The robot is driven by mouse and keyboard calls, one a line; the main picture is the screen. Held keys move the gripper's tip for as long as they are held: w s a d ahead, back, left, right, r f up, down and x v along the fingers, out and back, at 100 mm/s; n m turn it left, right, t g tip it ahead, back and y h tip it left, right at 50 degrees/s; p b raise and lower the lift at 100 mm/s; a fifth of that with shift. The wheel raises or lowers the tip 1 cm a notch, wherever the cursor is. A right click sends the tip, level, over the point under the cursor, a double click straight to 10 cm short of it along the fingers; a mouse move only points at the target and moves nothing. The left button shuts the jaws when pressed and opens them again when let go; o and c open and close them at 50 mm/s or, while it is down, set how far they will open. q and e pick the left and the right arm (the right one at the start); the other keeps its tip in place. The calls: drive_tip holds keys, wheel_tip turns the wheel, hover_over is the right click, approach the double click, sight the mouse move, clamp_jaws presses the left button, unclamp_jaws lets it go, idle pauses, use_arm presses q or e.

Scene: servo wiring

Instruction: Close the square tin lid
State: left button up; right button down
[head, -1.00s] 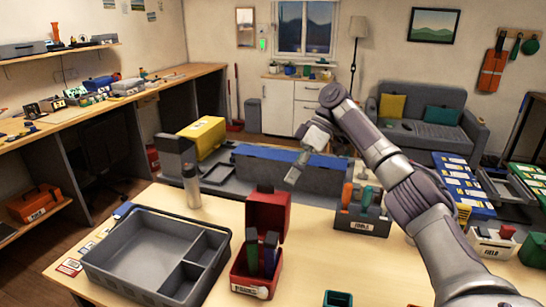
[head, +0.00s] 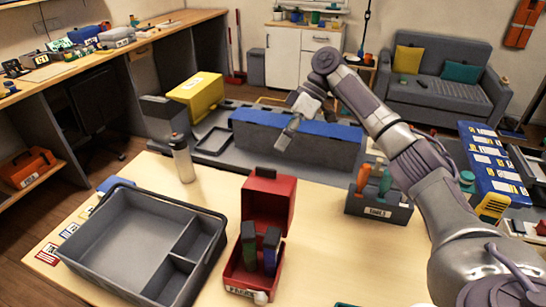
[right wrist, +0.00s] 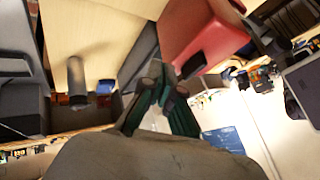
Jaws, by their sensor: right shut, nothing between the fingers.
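The square tin is red and stands on the wooden table, its base (head: 248,284) at the front and its lid (head: 270,205) raised upright at the back. Dark and green upright items (head: 271,248) stick up from the base. My right gripper (head: 283,143) is shut and empty, beyond and above the raised lid, apart from it in the head view. In the right wrist view its green-and-dark fingertips (right wrist: 167,88) show close below the red tin (right wrist: 196,38) in the picture; I cannot tell the gap. My left gripper is out of view.
A grey divided tray (head: 125,232) lies left of the tin and a bottle (head: 182,160) stands behind it. A grey tool caddy (head: 378,207) with orange and teal handles stands to the right. Bare table lies between tin and caddy.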

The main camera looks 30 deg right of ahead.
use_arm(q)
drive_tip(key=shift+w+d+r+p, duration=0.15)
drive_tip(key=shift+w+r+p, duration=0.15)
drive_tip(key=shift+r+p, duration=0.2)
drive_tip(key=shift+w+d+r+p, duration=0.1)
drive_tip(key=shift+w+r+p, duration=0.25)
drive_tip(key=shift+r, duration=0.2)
use_arm(e)
drive_tip(key=s+a, duration=0.1)
drive_tip(key=s+a+f, duration=0.1)
drive_tip(key=a, duration=0.1)
drive_tip(key=s+a, duration=0.1)
drive_tip(key=shift+a+f, duration=0.25)
drive_tip(key=shift+f, duration=0.1)
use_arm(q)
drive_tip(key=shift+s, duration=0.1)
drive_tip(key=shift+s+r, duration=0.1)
use_arm(e)
drive_tip(key=shift+a+r, duration=0.1)
